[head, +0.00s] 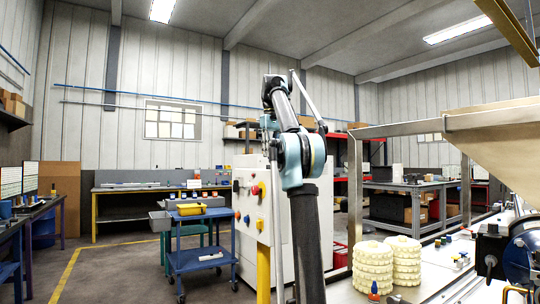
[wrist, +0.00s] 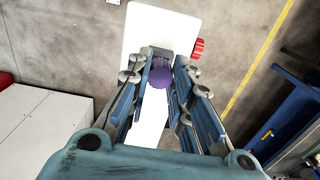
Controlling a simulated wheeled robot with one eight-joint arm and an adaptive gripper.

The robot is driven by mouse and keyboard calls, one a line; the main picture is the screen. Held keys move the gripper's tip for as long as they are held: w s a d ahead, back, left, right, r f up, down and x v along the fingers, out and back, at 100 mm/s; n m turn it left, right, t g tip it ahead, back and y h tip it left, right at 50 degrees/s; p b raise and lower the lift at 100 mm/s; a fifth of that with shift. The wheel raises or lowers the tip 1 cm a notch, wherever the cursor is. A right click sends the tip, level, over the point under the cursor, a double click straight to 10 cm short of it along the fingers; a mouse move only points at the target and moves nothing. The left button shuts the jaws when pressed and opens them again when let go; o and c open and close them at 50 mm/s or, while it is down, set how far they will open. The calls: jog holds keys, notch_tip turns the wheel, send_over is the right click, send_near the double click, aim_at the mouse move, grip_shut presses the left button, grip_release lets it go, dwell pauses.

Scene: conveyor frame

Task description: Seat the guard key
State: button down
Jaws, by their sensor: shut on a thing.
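In the wrist view, my gripper (wrist: 161,66) has its fingers closed on a purple, rounded thing (wrist: 160,78), which looks like the guard key. The fingers hide its sides, and its far end cannot be made out. Beyond it is a white panel or box (wrist: 145,30) with a red knob (wrist: 198,48) on its right side. I cannot tell whether the purple thing touches the white surface.
A blue cart (head: 200,258) with a yellow bin (head: 191,209) stands left of the cabinet. Stacked cream-coloured rings (head: 373,268) stand on the conveyor at right, under a metal frame (head: 355,190). Open floor (head: 110,272) lies at left.

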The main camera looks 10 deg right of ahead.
jog(key=shift+f, duration=1.25)
jog(key=c, duration=1.3)
grip_release()
jog(key=shift+c, duration=0.2)
jog(key=shift+w, duration=0.1)
